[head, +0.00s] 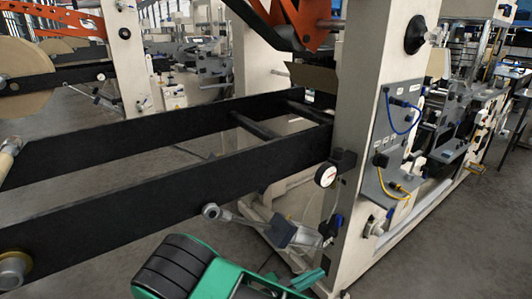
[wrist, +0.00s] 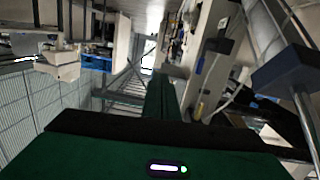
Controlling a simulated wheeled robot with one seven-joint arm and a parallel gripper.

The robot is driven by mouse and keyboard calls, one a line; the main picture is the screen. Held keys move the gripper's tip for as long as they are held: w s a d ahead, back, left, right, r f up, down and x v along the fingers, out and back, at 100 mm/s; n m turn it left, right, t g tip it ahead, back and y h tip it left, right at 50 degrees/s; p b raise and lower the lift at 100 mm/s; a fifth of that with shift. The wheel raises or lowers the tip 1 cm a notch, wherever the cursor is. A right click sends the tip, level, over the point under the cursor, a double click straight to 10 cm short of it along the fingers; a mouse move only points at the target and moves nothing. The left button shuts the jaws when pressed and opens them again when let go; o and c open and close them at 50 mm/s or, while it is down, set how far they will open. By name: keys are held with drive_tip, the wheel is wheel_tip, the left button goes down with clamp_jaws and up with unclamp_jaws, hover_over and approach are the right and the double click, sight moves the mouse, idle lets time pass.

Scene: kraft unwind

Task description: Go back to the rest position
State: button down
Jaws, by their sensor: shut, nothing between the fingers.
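My gripper (wrist: 163,80) shows in the wrist view as two dark green fingers side by side, shut with no gap that I can see. Nothing is held between them. Its dark green body with a small lit indicator fills the bottom of that view. In the head view, a green and black part of my arm is at the bottom centre. A small teal piece to its right may be my fingers, but I cannot tell. The fingers touch nothing that I can see.
In the head view, two long black rails (head: 150,191) run left of a pale machine column (head: 366,130). The column carries a dial gauge (head: 326,175), a blue cable (head: 399,128) and a yellow cable (head: 392,190). A grey floor (head: 90,240) shows between the machines.

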drive_tip(key=s+d+r+g+y, duration=0.3)
drive_tip(key=d+r+g, duration=0.3)
drive_tip(key=d+r, duration=0.3)
drive_tip(key=s+d+r+g+y, duration=0.35)
drive_tip(key=d+r+g, duration=0.25)
drive_tip(key=d, duration=0.6)
drive_tip(key=s+d+r+n+t+y, duration=0.1)
drive_tip(key=s+r+y, duration=0.3)
drive_tip(key=s, duration=0.5)
drive_tip(key=s+d+r+n+t+y, duration=0.2)
drive_tip(key=s+d+r+n+y, duration=0.1)
drive_tip(key=s+r, duration=0.5)
drive_tip(key=shift+s+d+n+y, duration=0.4)
drive_tip(key=shift+s+y, duration=0.15)
drive_tip(key=shift+s, duration=0.4)
